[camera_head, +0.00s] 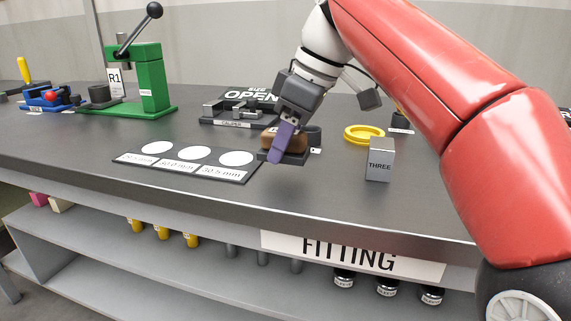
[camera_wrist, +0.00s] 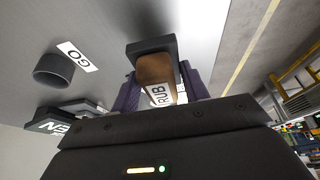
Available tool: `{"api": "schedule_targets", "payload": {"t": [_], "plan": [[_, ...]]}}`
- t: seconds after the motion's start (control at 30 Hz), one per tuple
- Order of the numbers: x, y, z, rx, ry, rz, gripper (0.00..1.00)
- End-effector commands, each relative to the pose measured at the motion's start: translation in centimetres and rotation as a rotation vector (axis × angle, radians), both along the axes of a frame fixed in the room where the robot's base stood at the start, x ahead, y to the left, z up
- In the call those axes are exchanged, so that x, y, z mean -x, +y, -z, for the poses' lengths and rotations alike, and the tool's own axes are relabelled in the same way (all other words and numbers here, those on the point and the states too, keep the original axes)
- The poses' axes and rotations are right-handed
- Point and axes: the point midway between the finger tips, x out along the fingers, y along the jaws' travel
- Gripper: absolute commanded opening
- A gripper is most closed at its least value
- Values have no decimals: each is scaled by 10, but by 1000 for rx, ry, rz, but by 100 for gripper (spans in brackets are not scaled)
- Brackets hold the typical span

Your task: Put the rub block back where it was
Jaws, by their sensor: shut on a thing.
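The rub block (camera_wrist: 152,70) is brown with a white label reading RUB. In the wrist view it sits between the two purple fingers of my gripper (camera_wrist: 160,82), which is shut on it. In the head view the brown block (camera_head: 270,139) shows partly behind the near purple finger of my gripper (camera_head: 283,142), close above the table top. A flat dark piece (camera_head: 293,158) is under the block; it also shows at the block's far end in the wrist view (camera_wrist: 150,46). I cannot tell whether this piece is part of the block or a separate rest.
A dark ring (camera_wrist: 54,69) with a GO label stands beside the block. A mat with three white circles (camera_head: 193,160) lies to the left. A grey THREE block (camera_head: 379,160) and a yellow ring (camera_head: 364,134) are to the right. A green press (camera_head: 150,85) stands far left.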

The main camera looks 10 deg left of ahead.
Motion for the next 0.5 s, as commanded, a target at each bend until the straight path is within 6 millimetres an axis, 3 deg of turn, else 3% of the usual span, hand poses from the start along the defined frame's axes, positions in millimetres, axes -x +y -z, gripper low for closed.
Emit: {"api": "schedule_targets", "payload": {"t": [0.1, 0.5], "plan": [[1, 0, 21, 1, 0, 1, 16], [0, 0, 28, -1, -1, 0, 16]]}}
